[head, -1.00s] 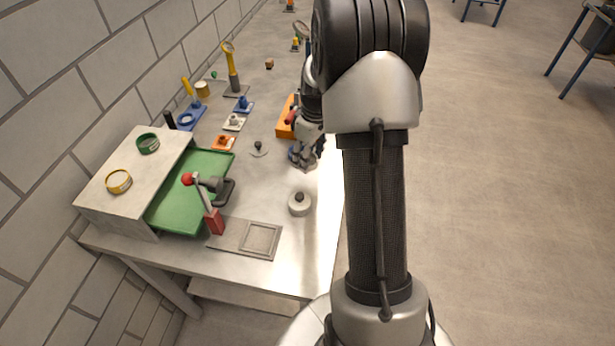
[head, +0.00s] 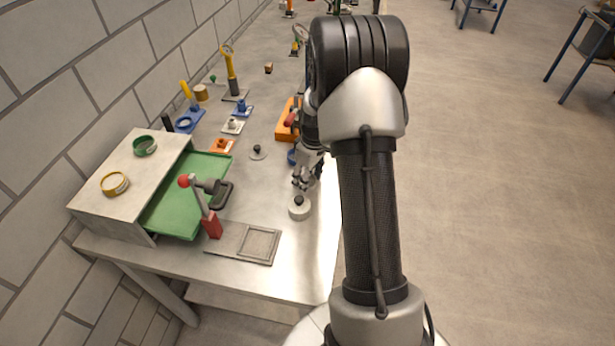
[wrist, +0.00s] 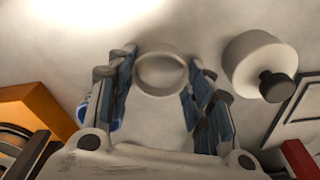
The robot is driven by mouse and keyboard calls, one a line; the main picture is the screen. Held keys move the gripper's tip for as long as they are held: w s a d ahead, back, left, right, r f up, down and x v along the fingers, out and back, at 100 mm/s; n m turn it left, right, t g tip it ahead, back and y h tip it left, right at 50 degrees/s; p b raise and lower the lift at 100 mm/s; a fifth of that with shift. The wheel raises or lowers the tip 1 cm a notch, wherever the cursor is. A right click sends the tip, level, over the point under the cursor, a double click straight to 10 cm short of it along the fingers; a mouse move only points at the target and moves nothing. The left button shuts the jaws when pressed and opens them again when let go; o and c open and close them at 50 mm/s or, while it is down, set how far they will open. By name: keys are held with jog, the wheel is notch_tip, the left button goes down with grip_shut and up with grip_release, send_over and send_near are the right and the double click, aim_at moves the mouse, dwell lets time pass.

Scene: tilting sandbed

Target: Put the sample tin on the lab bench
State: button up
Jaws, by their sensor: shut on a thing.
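My gripper (head: 307,178) is over the lab bench (head: 305,260), close behind a pale round weight with a dark knob (head: 299,209). In the wrist view my gripper (wrist: 160,80) has its blue-padded fingers on both sides of a pale, round, ring-rimmed thing (wrist: 160,72), which looks like the sample tin. I cannot tell whether it touches the bench. The fingers hide it in the head view. The knobbed weight (wrist: 255,62) is right of the fingers in the wrist view, apart from them.
A blue thing (head: 291,157) and an orange block (head: 287,122) are behind my gripper. A green tray (head: 178,215), a red-knobbed lever (head: 211,225) and a grey framed plate (head: 245,243) are at left front. Two ring-like tins, yellow (head: 115,184) and green (head: 145,146), are on a raised shelf.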

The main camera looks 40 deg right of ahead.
aim_at(311, 186)
jog(key=o, duration=1)
jog(key=shift+r, duration=0.1)
notch_tip(311, 186, up, 12)
jog(key=s+p, duration=0.1)
jog(key=p, duration=0.2)
jog(key=s+a+r, duration=0.3)
jog(key=a+r, duration=0.4)
jog(key=r, duration=0.2)
jog(key=s+a+r+m+t, duration=0.2)
jog(key=s+a+r, duration=0.6)
jog(key=s+a, duration=0.35)
jog(key=shift+m+t, duration=0.6)
jog(key=shift+m, duration=0.3)
jog(key=s+a, duration=0.1)
jog(key=s, duration=0.2)
jog(key=s+a, duration=0.2)
jog(key=s, duration=0.1)
jog(key=s+a, duration=0.2)
jog(key=s, duration=0.1)
jog(key=shift+f, duration=0.25)
